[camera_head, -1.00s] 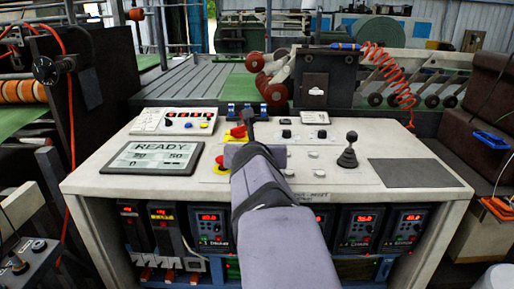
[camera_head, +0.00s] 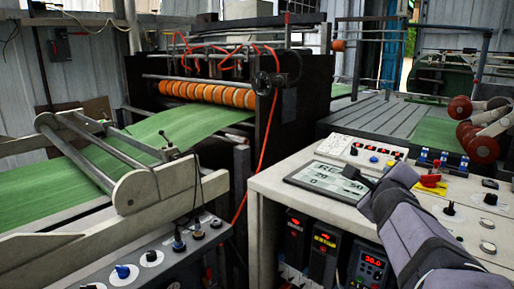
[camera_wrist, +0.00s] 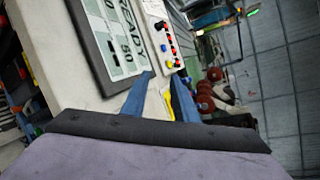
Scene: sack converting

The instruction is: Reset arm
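My gripper (camera_wrist: 162,88) shows two blue fingers apart with nothing between them in the wrist view. In the head view my arm comes in from the lower right, and its end (camera_head: 372,187) appears over the control console (camera_head: 275,186), by the right edge of the display panel (camera_head: 327,181). The display panel also shows at the upper left of the wrist view (camera_wrist: 108,40). I cannot tell how high the gripper is above the console. The fingers are hard to make out in the head view.
A red and yellow switch (camera_head: 431,181) and a button box (camera_head: 369,155) are on the console, with several knobs at right. A machine with orange rollers (camera_head: 205,92) and green sheet (camera_head: 60,184) stands at left. A second control box (camera_head: 150,257) is at lower left.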

